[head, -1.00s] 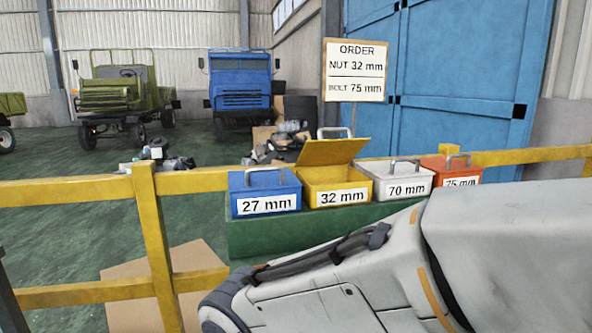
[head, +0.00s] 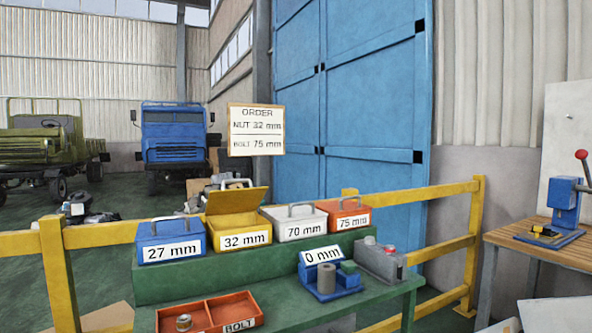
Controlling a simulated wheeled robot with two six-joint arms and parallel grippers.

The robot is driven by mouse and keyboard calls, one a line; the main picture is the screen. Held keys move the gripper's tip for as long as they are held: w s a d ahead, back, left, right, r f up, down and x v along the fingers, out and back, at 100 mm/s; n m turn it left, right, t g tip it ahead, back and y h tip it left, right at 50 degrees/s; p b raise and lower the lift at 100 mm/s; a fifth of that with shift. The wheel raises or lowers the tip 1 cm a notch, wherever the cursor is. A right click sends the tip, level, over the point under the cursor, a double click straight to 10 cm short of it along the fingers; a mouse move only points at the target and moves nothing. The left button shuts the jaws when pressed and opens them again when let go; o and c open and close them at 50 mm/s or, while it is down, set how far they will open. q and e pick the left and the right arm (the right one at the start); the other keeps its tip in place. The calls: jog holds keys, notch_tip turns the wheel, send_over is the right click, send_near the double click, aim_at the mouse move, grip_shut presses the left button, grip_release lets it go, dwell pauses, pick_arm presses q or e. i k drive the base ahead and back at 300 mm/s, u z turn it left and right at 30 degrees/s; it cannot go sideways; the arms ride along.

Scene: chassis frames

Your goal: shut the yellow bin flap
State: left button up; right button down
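The yellow bin (head: 240,222), labelled 32 mm, stands on a green raised ledge between a blue bin and a white bin. Its yellow flap (head: 237,201) is open, hinged at the back and tilted up and back with its face showing. The inside of the bin is mostly hidden from this angle. Neither of my grippers shows in the head view.
The blue 27 mm bin (head: 171,240), white 70 mm bin (head: 295,222) and orange 75 mm bin (head: 343,214) are closed. In front are an orange tray (head: 207,308) and a blue fixture (head: 336,288). A yellow railing (head: 411,201) runs behind. A wooden bench (head: 560,246) stands right.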

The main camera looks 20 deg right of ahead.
aim_at(223, 201)
jog(key=z, duration=0.25)
jog(key=i, duration=0.7)
jog(key=u, duration=1.05)
